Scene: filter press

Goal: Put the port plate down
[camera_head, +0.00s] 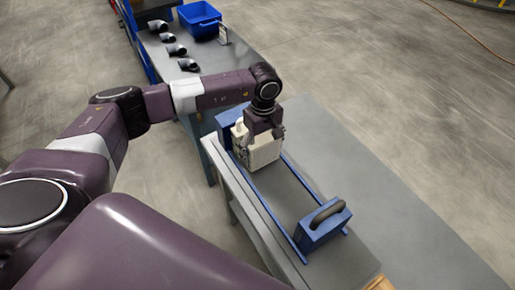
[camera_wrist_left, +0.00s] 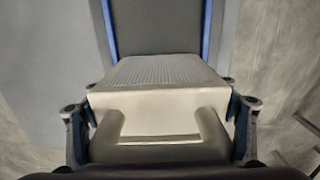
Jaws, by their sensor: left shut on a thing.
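The port plate (camera_head: 263,153) is a cream block at the far end of the blue press frame (camera_head: 269,207). In the left wrist view the plate (camera_wrist_left: 160,103) fills the middle, with a handle-like bar in front and a finely dimpled face behind. My left gripper (camera_head: 263,133) is shut on it from above. In the wrist view its fingers (camera_wrist_left: 160,112) lie at the plate's two sides. The plate is between or just above the blue rails; I cannot tell whether it rests on them. My right gripper is not in view.
A blue end block with a dark curved handle (camera_head: 326,214) stands at the near end of the rails. The grey table (camera_head: 390,215) is clear to the right. Behind are a blue bin (camera_head: 199,20) and several dark pipe elbows (camera_head: 176,50) on another table.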

